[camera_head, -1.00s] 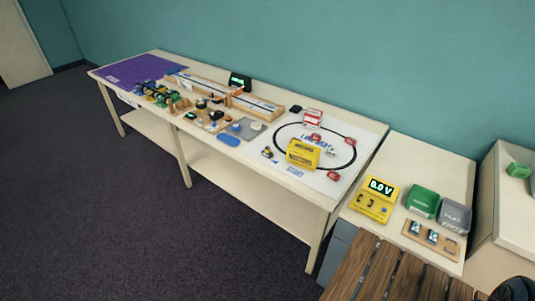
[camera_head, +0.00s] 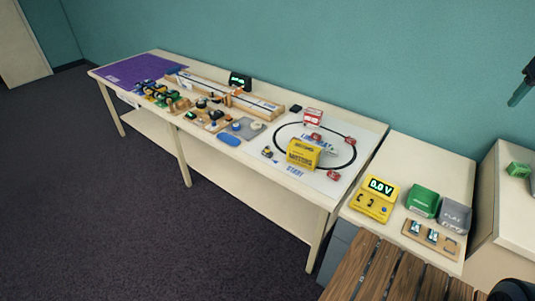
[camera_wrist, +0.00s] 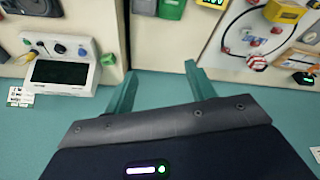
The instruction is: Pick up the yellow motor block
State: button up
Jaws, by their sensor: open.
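I cannot tell for sure which thing is the yellow motor block. A row of small yellow, green and blue blocks with dark parts (camera_head: 158,94) sits near the left end of the long table; single blocks are too small to make out. A small yellow and dark piece (camera_head: 267,152) lies left of the track loop. My gripper (camera_wrist: 160,85) shows two teal fingers spread apart with nothing between them. In the head view part of it (camera_head: 521,88) hangs at the upper right, far from the row.
The long table (camera_head: 240,172) also holds a purple mat (camera_head: 130,70), a wooden rail (camera_head: 220,88) and a yellow box (camera_head: 303,154) on the track loop (camera_head: 355,152). A yellow meter (camera_head: 376,200) and green box (camera_head: 423,201) stand on the side table. Open floor lies in front.

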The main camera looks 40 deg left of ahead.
jog(key=w+a+f+n+g, duration=0.15)
jog(key=w+a, duration=0.25)
jog(key=a, duration=0.6)
jog(key=w+a+f+n, duration=0.2)
jog(key=w+a, duration=0.3)
jog(key=a, duration=0.5)
jog(key=w+a+f+n, duration=0.2)
jog(key=w+a, duration=0.2)
jog(key=a, duration=0.5)
jog(key=a+f+n, duration=0.1)
jog(key=a+f, duration=0.2)
jog(key=a, duration=0.4)
jog(key=s+a+f+n+g, duration=0.1)
jog(key=a+f, duration=0.3)
jog(key=a, duration=0.3)
jog(key=a+f+n, duration=0.2)
jog(key=a+f, duration=0.1)
jog(key=a, duration=0.4)
jog(key=n, duration=0.5)
send_over(267, 148)
notch_tip(267, 148, down, 24)
jog(key=shift+s+f+m+g+h, duration=0.2)
jog(key=shift+f+m+g+h, duration=0.05)
jog(key=shift+f+g+h, duration=0.2)
jog(key=f, duration=1)
jog(key=shift+w+d, duration=0.1)
jog(key=shift+w, duration=0.15)
jog(key=c, duration=1.2)
